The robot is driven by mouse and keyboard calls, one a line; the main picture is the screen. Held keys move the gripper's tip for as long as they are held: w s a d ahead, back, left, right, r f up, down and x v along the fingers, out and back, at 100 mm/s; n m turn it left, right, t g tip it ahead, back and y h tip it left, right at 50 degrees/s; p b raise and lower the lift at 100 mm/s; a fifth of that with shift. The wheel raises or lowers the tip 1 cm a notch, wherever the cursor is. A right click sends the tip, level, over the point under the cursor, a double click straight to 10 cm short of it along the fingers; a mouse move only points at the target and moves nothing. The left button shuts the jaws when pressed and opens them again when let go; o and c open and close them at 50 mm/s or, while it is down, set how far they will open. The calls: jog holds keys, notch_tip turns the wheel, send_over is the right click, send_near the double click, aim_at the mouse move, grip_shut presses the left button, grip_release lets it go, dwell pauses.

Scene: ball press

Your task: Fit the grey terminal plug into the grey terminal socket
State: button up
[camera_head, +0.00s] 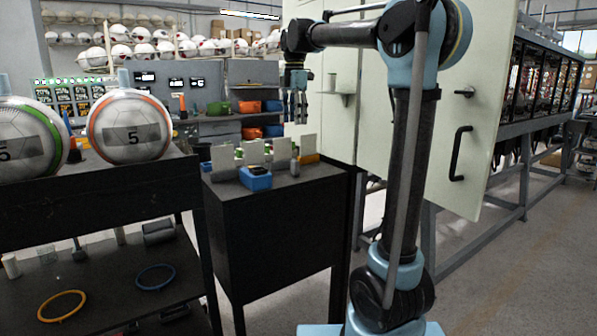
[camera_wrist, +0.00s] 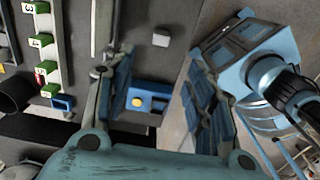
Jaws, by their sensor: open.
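My gripper (camera_head: 297,108) hangs fingers down in front of a pale cabinet, above and behind the black bench. In the wrist view my gripper (camera_wrist: 157,66) has its two fingers wide apart with nothing between them. A small grey block (camera_wrist: 161,38) shows between and beyond the fingertips, and a pale grey bar (camera_wrist: 101,28) is left of it. I cannot tell whether either is the grey terminal plug or socket. A small upright grey piece (camera_head: 294,167) stands on the bench. Neither plug nor socket can be identified for certain.
The black bench (camera_head: 275,215) carries a blue box (camera_head: 256,179) and several upright pale cards (camera_head: 254,151). Numbered green blocks (camera_wrist: 44,40) show in the wrist view. A cart at left holds two balls (camera_head: 130,127). The pale cabinet door (camera_head: 455,110) stands close to my arm.

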aim_at(295, 161)
notch_tip(295, 161, down, 17)
jog(key=shift+s+f, duration=0.1)
jog(key=shift+s, duration=0.05)
dwell(0.6)
grip_shut()
